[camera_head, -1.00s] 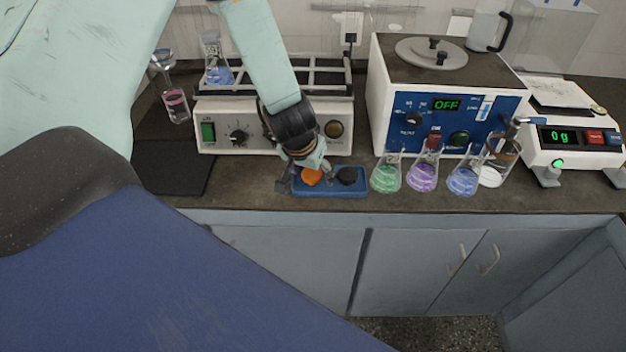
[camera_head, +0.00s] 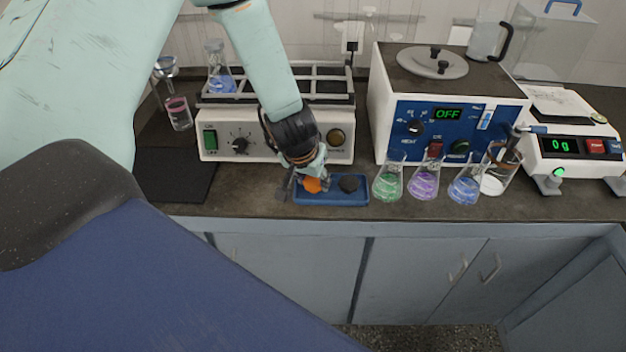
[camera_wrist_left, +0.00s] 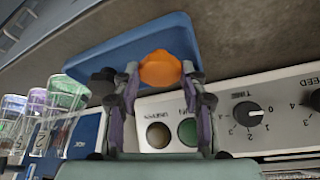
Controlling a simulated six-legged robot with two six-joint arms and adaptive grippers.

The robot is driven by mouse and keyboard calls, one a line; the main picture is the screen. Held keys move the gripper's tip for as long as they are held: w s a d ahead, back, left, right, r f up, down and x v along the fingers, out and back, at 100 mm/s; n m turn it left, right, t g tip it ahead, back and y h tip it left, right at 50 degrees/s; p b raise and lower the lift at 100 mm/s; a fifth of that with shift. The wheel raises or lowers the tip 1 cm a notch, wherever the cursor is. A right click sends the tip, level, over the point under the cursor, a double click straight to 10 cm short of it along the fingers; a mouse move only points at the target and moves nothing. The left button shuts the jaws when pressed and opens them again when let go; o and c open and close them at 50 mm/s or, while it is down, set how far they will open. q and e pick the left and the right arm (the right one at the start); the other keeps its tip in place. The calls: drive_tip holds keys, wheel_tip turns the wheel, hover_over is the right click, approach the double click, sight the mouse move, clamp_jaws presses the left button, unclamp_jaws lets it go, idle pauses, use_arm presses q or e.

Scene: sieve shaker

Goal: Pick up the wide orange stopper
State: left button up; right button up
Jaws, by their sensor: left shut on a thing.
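The wide orange stopper (camera_head: 312,185) is at the left end of a small blue tray (camera_head: 335,198) on the bench. My left gripper (camera_head: 307,181) reaches down over that end of the tray. In the left wrist view its two fingers (camera_wrist_left: 159,76) are on either side of the orange stopper (camera_wrist_left: 160,68) and shut on it. I cannot tell whether the stopper is clear of the tray (camera_wrist_left: 130,45). My right gripper is not in view.
Three flasks with green (camera_head: 387,184), purple (camera_head: 424,182) and blue (camera_head: 464,186) liquid stand just right of the tray. A white shaker (camera_head: 222,143) is close behind it. The bench's front edge (camera_head: 400,213) is just in front.

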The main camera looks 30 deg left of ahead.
sight(313, 183)
use_arm(q)
drive_tip(key=shift+r+p, duration=0.6)
drive_tip(key=shift+r, duration=0.15)
wheel_tip(313, 183, up, 16)
drive_tip(key=p, duration=1.3)
drive_tip(key=shift+r, duration=0.15)
